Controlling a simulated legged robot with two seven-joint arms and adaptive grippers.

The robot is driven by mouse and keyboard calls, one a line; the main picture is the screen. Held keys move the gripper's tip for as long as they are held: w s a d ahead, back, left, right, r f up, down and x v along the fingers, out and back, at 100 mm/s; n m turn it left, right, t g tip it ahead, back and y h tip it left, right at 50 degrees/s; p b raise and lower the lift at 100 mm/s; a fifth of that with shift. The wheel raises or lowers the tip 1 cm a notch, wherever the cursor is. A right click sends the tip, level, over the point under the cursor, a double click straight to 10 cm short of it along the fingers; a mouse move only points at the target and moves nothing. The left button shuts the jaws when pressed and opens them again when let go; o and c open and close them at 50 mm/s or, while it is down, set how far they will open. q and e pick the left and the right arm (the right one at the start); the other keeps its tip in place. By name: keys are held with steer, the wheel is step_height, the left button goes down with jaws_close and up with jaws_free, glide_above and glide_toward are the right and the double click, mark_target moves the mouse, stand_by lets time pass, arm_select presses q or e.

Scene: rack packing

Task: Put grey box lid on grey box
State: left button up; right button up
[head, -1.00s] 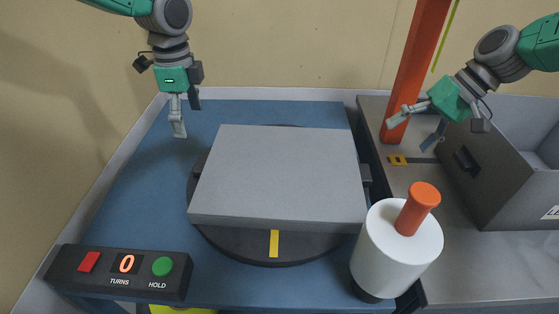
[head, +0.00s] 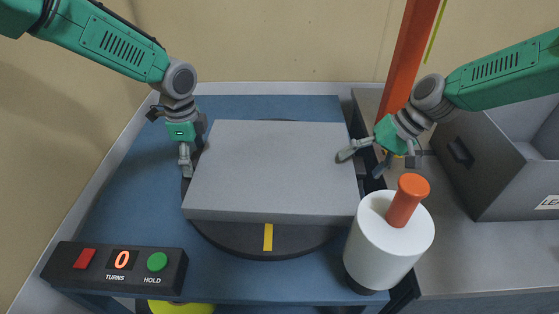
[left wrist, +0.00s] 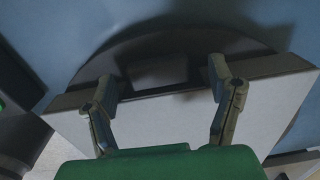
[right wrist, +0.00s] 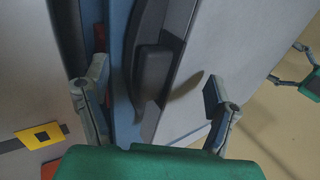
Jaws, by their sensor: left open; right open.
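The grey box lid (head: 270,172) is a wide flat slab resting on a dark round turntable (head: 240,238). My left gripper (head: 184,166) is open at the lid's left edge. In the left wrist view, the fingers (left wrist: 163,80) straddle the lid's dark side handle (left wrist: 160,92) without closing on it. My right gripper (head: 362,163) is open at the lid's right edge, with one finger over the lid. In the right wrist view, its fingers (right wrist: 155,80) are on either side of the other dark handle (right wrist: 153,72). The grey box (head: 486,175) stands open at the right.
A white cylinder (head: 385,245) with an orange knob (head: 407,200) stands close to the lid's front right corner. An orange post (head: 407,55) rises behind my right gripper. A control panel (head: 115,270) showing 0 turns is at the front left. Grey counter (head: 460,260) is clear before the box.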

arm_select(q)
steer(key=shift+a+f, duration=0.25)
steer(key=shift+f, duration=0.2)
arm_select(e)
steer(key=shift+a+f, duration=0.25)
steer(key=shift+a, duration=0.2)
arm_select(q)
steer(key=shift+a+f, duration=0.3)
steer(key=shift+a, duration=0.25)
arm_select(e)
steer(key=shift+a, duration=0.65)
arm_select(q)
steer(key=shift+d, duration=0.1)
arm_select(e)
steer(key=shift+d, duration=0.1)
